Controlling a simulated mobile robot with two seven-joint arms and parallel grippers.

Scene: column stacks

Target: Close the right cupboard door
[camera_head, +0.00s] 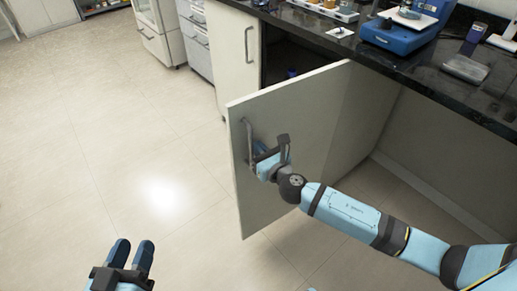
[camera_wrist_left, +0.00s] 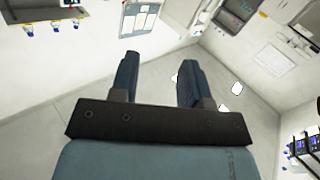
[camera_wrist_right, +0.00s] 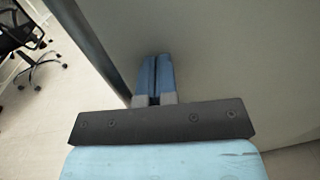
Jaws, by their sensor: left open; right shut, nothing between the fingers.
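The right cupboard door (camera_head: 300,118) is a pale panel standing open, swung out from under the dark counter, with its handle side facing me. Its metal handle (camera_head: 248,142) is near the free left edge. My right gripper (camera_head: 258,157) is at the door's outer face, just right of the handle. In the right wrist view its fingers (camera_wrist_right: 154,75) are shut and empty, pointing at the grey panel (camera_wrist_right: 225,60); I cannot tell whether they touch it. My left gripper (camera_head: 132,254) is open and empty over the floor.
The left cupboard door (camera_head: 234,55) is shut, beside the dark cupboard opening (camera_head: 290,60). The black counter (camera_head: 440,75) carries a blue device (camera_head: 400,35) and other lab items. Drawers (camera_head: 198,45) stand further back. The floor (camera_head: 110,130) left of the door is clear.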

